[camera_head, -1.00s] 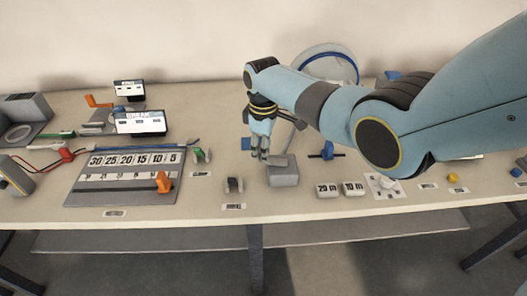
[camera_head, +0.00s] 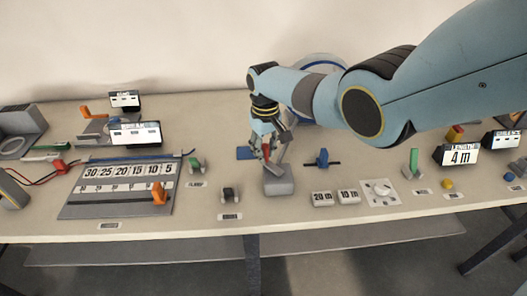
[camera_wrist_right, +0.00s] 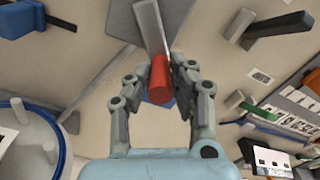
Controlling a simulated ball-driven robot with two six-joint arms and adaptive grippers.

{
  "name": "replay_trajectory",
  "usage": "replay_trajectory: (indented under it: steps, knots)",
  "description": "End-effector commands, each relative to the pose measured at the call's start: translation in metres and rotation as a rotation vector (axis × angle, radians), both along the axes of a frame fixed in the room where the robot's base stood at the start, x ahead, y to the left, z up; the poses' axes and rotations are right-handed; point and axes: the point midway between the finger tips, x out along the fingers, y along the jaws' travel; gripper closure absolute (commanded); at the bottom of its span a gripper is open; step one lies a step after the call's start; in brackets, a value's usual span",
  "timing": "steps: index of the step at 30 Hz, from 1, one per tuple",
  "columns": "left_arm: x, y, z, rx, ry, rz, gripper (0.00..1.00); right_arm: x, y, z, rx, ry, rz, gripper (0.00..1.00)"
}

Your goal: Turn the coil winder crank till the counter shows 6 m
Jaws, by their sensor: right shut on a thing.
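The coil winder has a grey block base (camera_head: 279,183) near the table's front. Its grey crank arm (camera_head: 282,150) rises above the base, partly hidden by my gripper. My right gripper (camera_head: 268,150) is shut on the red crank handle (camera_wrist_right: 160,78), which shows between the fingers in the wrist view. The grey crank arm (camera_wrist_right: 150,25) runs up from the handle there. The counter (camera_head: 460,156) at the right reads 4 m. A pale disc with blue cable (camera_head: 320,60) stands behind my arm and is mostly hidden. My left gripper is not in view.
A blue clamp-like part (camera_head: 322,158) and blocks marked 20 m (camera_head: 321,198) and 10 m (camera_head: 348,196) lie right of the base. A dark clip (camera_head: 231,195) and a numbered board (camera_head: 118,190) are to its left. The front table edge is close.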

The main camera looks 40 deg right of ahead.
Motion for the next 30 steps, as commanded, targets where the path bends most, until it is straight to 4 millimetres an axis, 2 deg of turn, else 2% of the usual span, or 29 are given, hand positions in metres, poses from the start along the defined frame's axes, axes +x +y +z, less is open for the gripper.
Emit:
replay_trajectory:
  steps: [17,18,22,30]
  knots:
    - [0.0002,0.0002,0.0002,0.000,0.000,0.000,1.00,0.0006,-0.0014,0.0002,0.001,-0.001,-0.030,1.00]
    - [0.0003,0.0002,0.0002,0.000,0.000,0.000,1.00,0.0006,-0.0014,0.0003,0.001,-0.001,-0.029,0.74]
    - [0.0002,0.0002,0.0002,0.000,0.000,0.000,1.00,0.0006,-0.0013,0.0002,0.001,-0.001,-0.029,0.57]
    - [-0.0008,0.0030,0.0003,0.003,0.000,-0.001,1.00,0.0004,-0.0014,0.0006,0.000,-0.001,-0.029,0.56]
